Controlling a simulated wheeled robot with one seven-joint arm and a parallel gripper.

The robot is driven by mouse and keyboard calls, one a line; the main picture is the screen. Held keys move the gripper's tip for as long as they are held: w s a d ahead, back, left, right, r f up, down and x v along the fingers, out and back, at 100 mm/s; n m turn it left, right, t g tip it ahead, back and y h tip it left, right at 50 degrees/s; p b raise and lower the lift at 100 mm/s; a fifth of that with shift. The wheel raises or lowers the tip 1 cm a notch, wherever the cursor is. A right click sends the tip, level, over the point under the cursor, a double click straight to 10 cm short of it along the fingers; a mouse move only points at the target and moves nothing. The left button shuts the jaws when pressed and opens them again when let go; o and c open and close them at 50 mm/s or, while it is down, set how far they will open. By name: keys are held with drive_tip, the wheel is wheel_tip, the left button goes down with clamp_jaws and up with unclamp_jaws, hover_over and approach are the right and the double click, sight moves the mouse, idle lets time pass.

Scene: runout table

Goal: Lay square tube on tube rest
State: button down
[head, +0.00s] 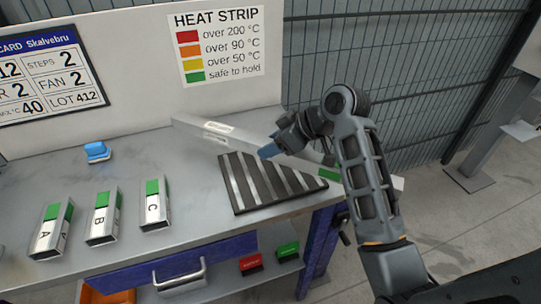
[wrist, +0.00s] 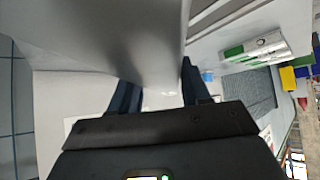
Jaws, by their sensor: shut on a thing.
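The long pale grey square tube (head: 195,127) slants across the back right of the table in the head view, with a white label and a green strip on its side. My gripper (head: 270,149) is shut on it near its middle. In the wrist view the tube (wrist: 110,40) fills the upper left and passes between my two fingers (wrist: 158,92). The tube rest (head: 250,190), a dark pad with pale bars, lies at the table's right end. The tube crosses over its back edge; any gap between them cannot be told.
Short square tubes A (head: 50,232), B (head: 103,218) and C (head: 155,205) stand at the front left, each with a green strip. A blue object (head: 96,151) lies behind them. A white panel (head: 135,70) backs the table. A mesh fence (head: 420,80) stands behind on the right.

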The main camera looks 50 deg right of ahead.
drive_tip(key=shift+w+a+f, duration=0.2)
drive_tip(key=shift+a, duration=0.05)
drive_tip(key=shift+f, duration=1.9)
drive_tip(key=shift+f, duration=0.1)
drive_tip(key=c, duration=0.5)
unclamp_jaws()
